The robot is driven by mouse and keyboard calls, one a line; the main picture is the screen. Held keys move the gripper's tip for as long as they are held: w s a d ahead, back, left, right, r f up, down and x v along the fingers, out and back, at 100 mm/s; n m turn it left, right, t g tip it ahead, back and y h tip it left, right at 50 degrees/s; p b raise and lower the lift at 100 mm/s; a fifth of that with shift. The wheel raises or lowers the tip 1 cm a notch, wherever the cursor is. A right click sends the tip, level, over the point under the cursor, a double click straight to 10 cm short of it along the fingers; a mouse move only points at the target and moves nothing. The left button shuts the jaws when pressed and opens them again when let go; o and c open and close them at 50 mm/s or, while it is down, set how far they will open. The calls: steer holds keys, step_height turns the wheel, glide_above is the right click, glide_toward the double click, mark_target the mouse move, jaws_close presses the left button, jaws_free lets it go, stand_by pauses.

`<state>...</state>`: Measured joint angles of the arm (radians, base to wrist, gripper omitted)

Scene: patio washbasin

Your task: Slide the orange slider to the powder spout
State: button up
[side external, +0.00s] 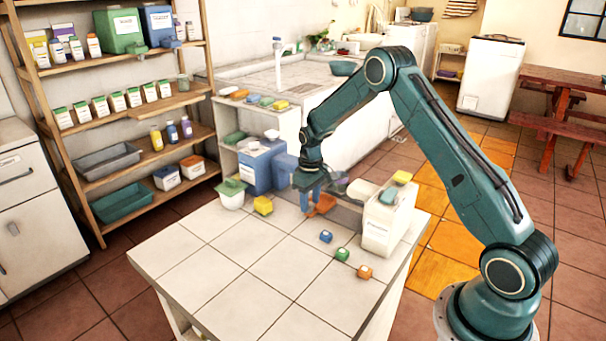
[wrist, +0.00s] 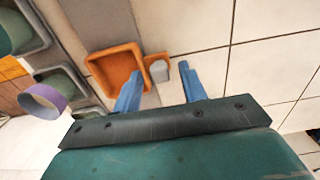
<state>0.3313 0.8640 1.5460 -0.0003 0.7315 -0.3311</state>
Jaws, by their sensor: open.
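The orange slider (side external: 322,205) sits at the far edge of the tiled table in the side view. In the wrist view it is a shallow orange tray (wrist: 115,75) with a small grey tab (wrist: 159,71) at its right side. My gripper (side external: 308,205) points down right beside the slider. In the wrist view its blue fingers (wrist: 159,69) are apart, with the tab between their tips; contact cannot be told. The white box (side external: 382,222) with an unclear label, perhaps the powder dispenser, stands to the right. Its spout cannot be made out.
A purple ring (wrist: 45,101) shows at left in the wrist view. The table's front is clear.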

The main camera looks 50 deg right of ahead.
jaws_close()
steer(key=shift+s, duration=1.9)
jaws_free()
